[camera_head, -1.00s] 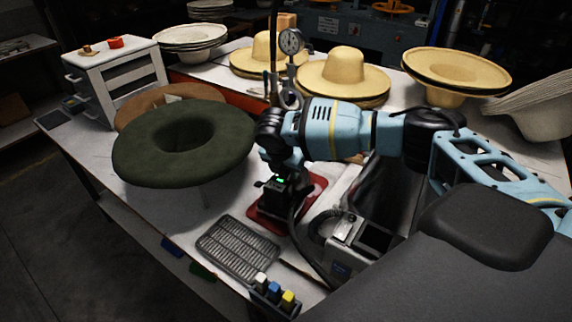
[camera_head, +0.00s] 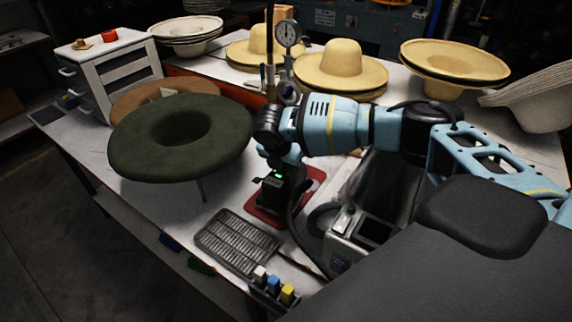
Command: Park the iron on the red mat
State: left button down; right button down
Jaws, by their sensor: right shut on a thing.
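My right arm comes in from the right and reaches down over the red mat (camera_head: 316,176). My right gripper (camera_head: 277,184), black with a small green light, is shut on the dark iron (camera_head: 271,200). The gripper covers much of the iron and its handle. The iron appears over the left part of the mat, with red showing to its right and in front. I cannot tell whether its sole touches the mat. My left gripper is not in view.
A slotted metal rack (camera_head: 238,242) lies in front of the mat. A grey box unit (camera_head: 358,235) with a dark hose stands to the right. A dark green hat (camera_head: 180,137) is on the left. Straw hats (camera_head: 341,68) stand behind. A bottle holder (camera_head: 272,289) is at the front edge.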

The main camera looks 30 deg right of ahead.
jog(key=shift+w+r, duration=0.1)
dwell(0.4)
jog(key=c, duration=1.1)
grip_release()
jog(key=shift+s+f, duration=0.25)
jog(key=shift+f, duration=0.15)
jog(key=v, duration=0.8)
jog(key=shift+w+r+p, duration=0.15)
jog(key=shift+r+p, duration=0.05)
jog(key=shift+p, duration=0.2)
jog(key=shift+a+f, duration=0.1)
